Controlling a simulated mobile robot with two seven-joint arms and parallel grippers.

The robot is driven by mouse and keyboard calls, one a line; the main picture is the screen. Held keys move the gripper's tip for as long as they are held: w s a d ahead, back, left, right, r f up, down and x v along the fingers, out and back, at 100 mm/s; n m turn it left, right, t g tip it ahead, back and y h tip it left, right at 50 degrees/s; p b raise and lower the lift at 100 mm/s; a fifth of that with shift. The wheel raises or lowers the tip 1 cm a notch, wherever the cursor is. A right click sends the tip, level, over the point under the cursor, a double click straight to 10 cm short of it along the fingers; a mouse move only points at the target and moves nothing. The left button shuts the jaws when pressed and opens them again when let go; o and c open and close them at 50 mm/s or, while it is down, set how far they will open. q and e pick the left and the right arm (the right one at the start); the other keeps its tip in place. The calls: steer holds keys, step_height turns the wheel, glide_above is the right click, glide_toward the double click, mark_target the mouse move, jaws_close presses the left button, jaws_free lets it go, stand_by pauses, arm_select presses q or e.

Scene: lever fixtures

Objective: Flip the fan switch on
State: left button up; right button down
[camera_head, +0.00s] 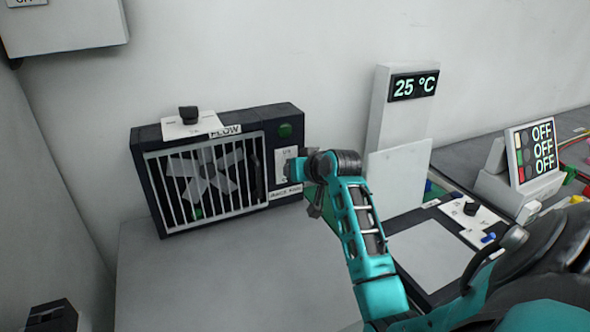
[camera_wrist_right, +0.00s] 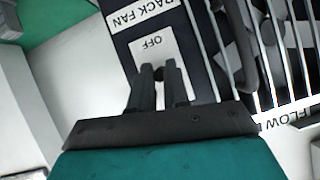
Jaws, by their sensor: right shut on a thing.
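The rack fan (camera_head: 208,177) is a dark box with a white grille, against the wall at left centre. Its white switch plate (camera_head: 281,160) is on the right of its front, beside the grille. In the wrist view the plate (camera_wrist_right: 151,45) appears turned over, with the word OFF readable beyond my fingertips. My right gripper (camera_head: 297,170) is at the plate, and it also shows in the wrist view (camera_wrist_right: 158,72). Its fingers are closed on the small fan switch, which they mostly hide. The switch's exact position cannot be told. My left gripper is not seen.
A dial on a white plate (camera_head: 190,122) sits atop the fan. To the right are a 25 °C display panel (camera_head: 412,86) and an OFF-lit display (camera_head: 534,150). A dark object (camera_head: 52,316) is at bottom left. The grey surface before the fan is clear.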

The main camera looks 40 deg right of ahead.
steer(key=shift+w+d+r+g+y, duration=0.15)
steer(key=shift+r+g, duration=0.1)
steer(key=shift+g, duration=0.4)
steer(key=shift+w+a+r+g+y, duration=0.1)
steer(key=shift+r+g+y, duration=0.15)
steer(key=shift+g, duration=0.45)
steer(key=shift+w+d+r+g+y, duration=0.1)
steer(key=shift+r+g, duration=0.2)
steer(key=shift+g, duration=0.35)
steer(key=c, duration=1.1)
jaws_free()
steer(key=v, duration=1.3)
